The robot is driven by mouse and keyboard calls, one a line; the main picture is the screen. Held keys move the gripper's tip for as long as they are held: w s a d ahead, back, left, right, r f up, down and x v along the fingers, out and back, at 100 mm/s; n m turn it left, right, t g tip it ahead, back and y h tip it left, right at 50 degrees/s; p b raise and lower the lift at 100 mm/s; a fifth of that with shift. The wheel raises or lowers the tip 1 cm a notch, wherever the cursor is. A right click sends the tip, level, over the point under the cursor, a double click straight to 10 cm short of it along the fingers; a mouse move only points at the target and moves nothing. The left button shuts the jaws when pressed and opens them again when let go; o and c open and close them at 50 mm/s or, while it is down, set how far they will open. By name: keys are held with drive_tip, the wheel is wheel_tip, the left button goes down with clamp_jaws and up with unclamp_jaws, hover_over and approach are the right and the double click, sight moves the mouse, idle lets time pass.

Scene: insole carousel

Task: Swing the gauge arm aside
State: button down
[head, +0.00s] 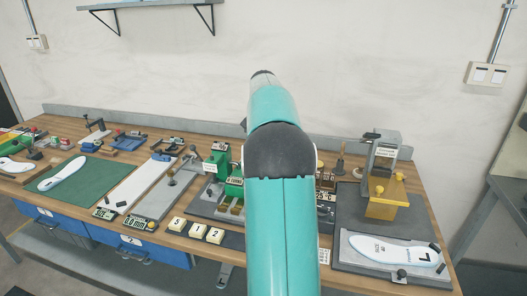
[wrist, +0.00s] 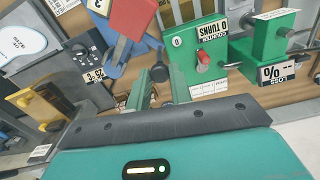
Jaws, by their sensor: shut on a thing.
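In the wrist view my gripper (wrist: 160,88) has its two green fingers on either side of a dark round knob (wrist: 158,72), and it is shut on it. The knob sits on a short dark stem just beyond the fingertips. I take it for the handle of the gauge arm, but the fingers and palm hide how it joins on. A red block (wrist: 130,16) and a blue part lie just beyond, with a grey bar by them. In the head view my teal arm covers the middle of the bench, and the gripper and knob are hidden behind it.
A green box with a red switch (wrist: 203,65) and a counter stands close right of the fingers. A yellow fixture (wrist: 38,104) is at left. In the head view, white number tiles (head: 196,231) lie near the front edge.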

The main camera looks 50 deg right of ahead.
drive_tip(key=shift+w+d+r, duration=0.1)
drive_tip(key=shift+d, duration=0.05)
idle(0.3)
drive_tip(key=c, duration=1.3)
unclamp_jaws()
drive_tip(key=shift+o, duration=0.2)
wheel_tip(320, 180, up, 14)
